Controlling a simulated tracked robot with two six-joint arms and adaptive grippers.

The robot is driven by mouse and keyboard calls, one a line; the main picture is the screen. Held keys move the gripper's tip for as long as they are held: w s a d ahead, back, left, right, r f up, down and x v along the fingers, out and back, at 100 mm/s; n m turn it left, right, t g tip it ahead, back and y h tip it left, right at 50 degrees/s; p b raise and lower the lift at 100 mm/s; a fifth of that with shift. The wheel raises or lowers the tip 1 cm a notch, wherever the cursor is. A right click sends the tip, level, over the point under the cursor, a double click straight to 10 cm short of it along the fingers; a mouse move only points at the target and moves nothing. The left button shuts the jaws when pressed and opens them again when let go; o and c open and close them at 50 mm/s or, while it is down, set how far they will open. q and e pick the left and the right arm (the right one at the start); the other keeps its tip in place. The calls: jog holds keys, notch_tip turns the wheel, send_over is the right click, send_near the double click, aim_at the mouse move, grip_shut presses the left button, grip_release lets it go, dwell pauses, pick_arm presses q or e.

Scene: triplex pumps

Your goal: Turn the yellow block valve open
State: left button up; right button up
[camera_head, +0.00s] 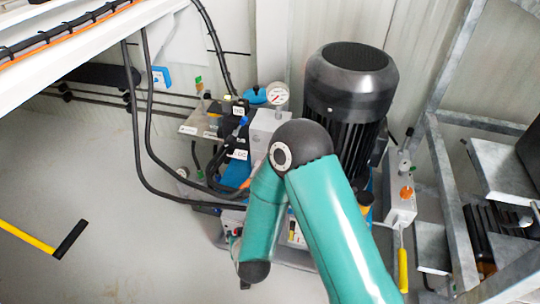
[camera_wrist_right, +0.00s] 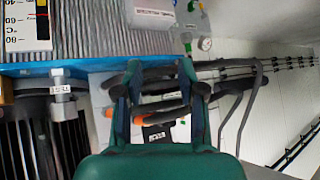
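A yellow lever (camera_head: 403,270) hangs down at the right in the head view, below a grey metal block (camera_head: 401,205) with an orange fitting. I cannot tell for sure that it is the block valve's handle. My teal right arm crosses the middle of that view, left of the lever; its gripper is hidden there. In the right wrist view my right gripper (camera_wrist_right: 158,68) has its two fingers spread apart. Black hoses and an orange-and-black piece (camera_wrist_right: 168,117) show between and behind the fingers; I see no grip on them. My left gripper is not in view.
A black motor (camera_head: 350,90), a pressure gauge (camera_head: 276,94) and black hoses (camera_head: 145,130) surround my arm. A galvanised frame (camera_head: 450,200) stands at the right. A yellow bar with a black end (camera_head: 40,243) reaches in from the left over clear floor.

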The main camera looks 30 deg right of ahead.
jog(key=d+r+m+t+h+b, duration=0.4)
jog(key=r+h, duration=0.7)
jog(key=r, duration=0.6)
pick_arm(q)
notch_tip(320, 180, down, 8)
jog(key=b, duration=0.2)
jog(key=shift+b, duration=0.4)
pick_arm(e)
jog(key=w+d+g, duration=0.1)
jog(key=w+d, duration=0.9)
jog(key=d, duration=0.4)
jog(key=shift+w+m+h, duration=0.2)
jog(key=shift+m+h, duration=0.1)
jog(key=shift+m, duration=0.1)
grip_shut()
jog(key=shift+a, duration=0.1)
